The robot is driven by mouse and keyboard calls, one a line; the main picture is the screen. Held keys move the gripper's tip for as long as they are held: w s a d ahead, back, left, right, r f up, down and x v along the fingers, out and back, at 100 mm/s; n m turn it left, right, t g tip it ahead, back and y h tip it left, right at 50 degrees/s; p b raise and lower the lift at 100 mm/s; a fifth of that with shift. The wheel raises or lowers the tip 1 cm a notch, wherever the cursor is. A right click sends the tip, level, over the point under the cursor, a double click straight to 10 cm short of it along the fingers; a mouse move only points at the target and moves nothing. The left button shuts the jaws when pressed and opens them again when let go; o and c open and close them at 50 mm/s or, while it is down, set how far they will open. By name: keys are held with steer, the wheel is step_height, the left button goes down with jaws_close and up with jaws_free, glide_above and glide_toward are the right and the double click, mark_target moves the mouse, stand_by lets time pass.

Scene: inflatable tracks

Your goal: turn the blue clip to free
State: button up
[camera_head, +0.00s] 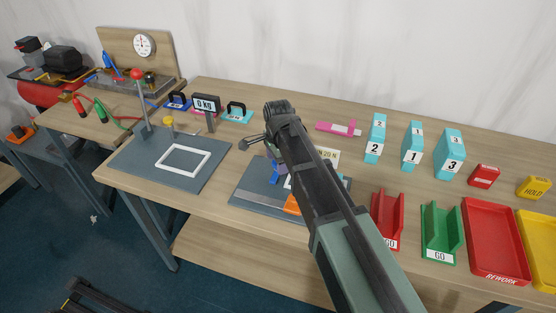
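A small blue part (274,172), which looks like the blue clip, stands on a dark grey plate (262,200) in the middle of the table. My arm crosses in front of it and covers its right side, so I cannot tell which way it is turned. The dark end of my arm is above and behind the blue part in the picture. A thin dark grey piece sticks out to its left; I cannot tell whether it belongs to my gripper. The fingers do not show clearly, nor any contact with the clip.
Left is another grey plate (140,165) with a white frame (185,160) and a red-knobbed lever (138,75). Handled blocks and a "0 KG" display (206,104) stand behind. Right are teal numbered blocks (413,145), red and green holders, a red REWORK tray (467,232) and yellow tray.

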step_height(320, 180, up, 11)
steer(key=p, duration=1.1)
steer(key=shift+f, duration=0.1)
steer(key=s+d+n, duration=1.2)
steer(key=s+d, duration=0.5)
steer(key=d, duration=0.2)
steer(key=shift+s+d+n, duration=0.15)
steer(key=shift+s+n, duration=0.1)
steer(key=shift+n, duration=0.05)
